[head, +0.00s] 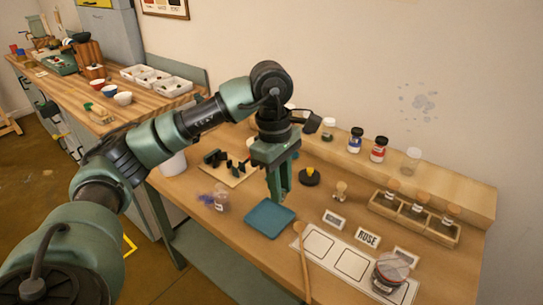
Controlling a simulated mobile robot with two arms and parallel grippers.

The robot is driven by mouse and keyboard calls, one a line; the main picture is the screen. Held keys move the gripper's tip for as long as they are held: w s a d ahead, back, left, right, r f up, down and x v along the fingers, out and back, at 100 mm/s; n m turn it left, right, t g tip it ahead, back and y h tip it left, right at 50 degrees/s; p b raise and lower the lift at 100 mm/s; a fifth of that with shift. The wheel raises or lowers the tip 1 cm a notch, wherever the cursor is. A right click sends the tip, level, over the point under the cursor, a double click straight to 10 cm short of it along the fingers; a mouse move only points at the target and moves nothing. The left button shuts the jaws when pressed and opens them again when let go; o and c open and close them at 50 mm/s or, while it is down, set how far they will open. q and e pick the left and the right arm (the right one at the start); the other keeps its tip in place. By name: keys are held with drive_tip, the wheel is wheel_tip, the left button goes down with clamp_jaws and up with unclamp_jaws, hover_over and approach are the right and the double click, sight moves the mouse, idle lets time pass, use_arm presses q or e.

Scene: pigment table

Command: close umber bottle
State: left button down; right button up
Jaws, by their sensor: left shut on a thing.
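My left gripper (280,197) points down over the table behind the blue tray, its fingers close together. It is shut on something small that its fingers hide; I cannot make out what. No bottle can be surely told as the umber one. A small glass bottle (220,199) stands on the table left of the gripper, by a purple smear. Bottles with dark lids (355,140) and a clear glass one (410,160) stand on the back ledge. A rack (415,219) at the right holds corked vials. My right gripper is not in view.
The blue tray (269,219) lies below and in front of the gripper. A wooden stick (303,260), name cards and a lidded jar (390,272) occupy the front right.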

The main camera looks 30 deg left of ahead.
use_arm(q)
drive_tip(key=s+d+f+m, duration=0.3)
drive_tip(key=s+m, duration=0.2)
drive_tip(key=m, duration=0.3)
drive_tip(key=s+d+f+m+g+y, duration=0.1)
drive_tip(key=s+d+f+m, duration=0.3)
drive_tip(key=m, duration=0.5)
drive_tip(key=shift+s+d, duration=0.25)
drive_tip(key=shift+s, duration=0.5)
